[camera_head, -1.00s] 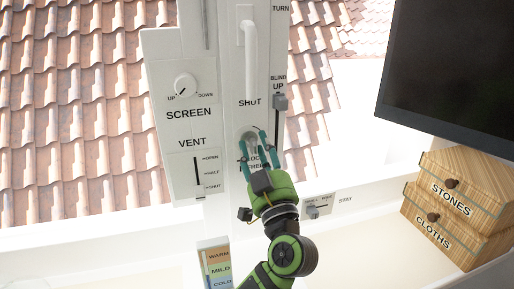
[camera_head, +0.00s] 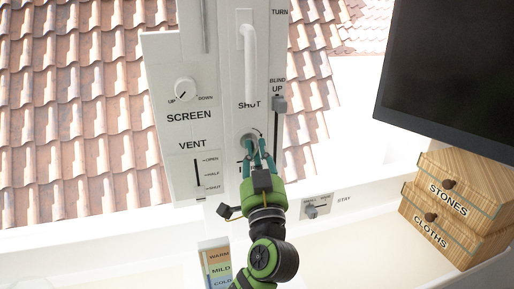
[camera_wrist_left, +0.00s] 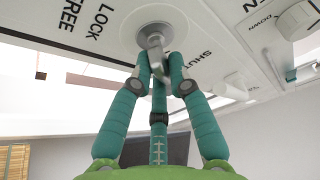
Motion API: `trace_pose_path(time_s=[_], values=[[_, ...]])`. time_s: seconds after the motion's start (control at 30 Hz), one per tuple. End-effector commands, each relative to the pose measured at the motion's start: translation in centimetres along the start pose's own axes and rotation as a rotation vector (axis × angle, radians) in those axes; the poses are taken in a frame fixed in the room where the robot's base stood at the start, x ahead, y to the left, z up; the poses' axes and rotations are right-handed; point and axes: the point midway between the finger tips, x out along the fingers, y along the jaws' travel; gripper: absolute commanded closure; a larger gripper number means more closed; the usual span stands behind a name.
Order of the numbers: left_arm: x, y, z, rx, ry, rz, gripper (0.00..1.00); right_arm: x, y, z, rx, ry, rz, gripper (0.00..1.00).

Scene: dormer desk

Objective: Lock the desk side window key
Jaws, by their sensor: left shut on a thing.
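The window key (camera_wrist_left: 154,44) is a small grey metal piece standing out from a round pale lock plate (camera_wrist_left: 143,24) on the white window post. The lock plate also shows in the head view (camera_head: 246,138), below the word SHUT. My left gripper (camera_head: 257,153) has teal fingers and reaches up to the key from below. In the wrist view the fingertips (camera_wrist_left: 160,82) are shut around the key's outer end. The words LOCK and FREE (camera_wrist_left: 83,22) are printed beside the plate; the gripper mostly hides them in the head view. My right gripper is not in view.
A white handle (camera_head: 250,65) stands above the lock. A blind slider (camera_head: 279,103) is close on the right. The screen knob (camera_head: 186,89) and vent slider (camera_head: 198,176) are on the left panel. A stay lever (camera_head: 316,208) is lower right; wooden drawers (camera_head: 452,195) stand beyond.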

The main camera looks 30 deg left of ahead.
Motion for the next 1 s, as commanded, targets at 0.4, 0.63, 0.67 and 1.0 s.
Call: trace_pose_path(time_s=[0.4, 0.63, 0.67, 1.0], values=[[0.2, -0.4, -0.4, 0.369, -0.006, 0.155, 1.0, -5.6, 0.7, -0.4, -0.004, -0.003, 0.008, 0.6], [0.2, -0.6, -0.4, 0.572, -0.007, 0.24, 1.0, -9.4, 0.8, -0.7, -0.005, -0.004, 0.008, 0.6], [0.2, -0.6, -0.4, 0.599, -0.007, 0.25, 1.0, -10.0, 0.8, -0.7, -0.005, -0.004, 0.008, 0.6], [0.2, -0.7, -0.4, 0.876, -0.005, 0.364, 1.0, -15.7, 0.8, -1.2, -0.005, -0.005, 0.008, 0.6]])
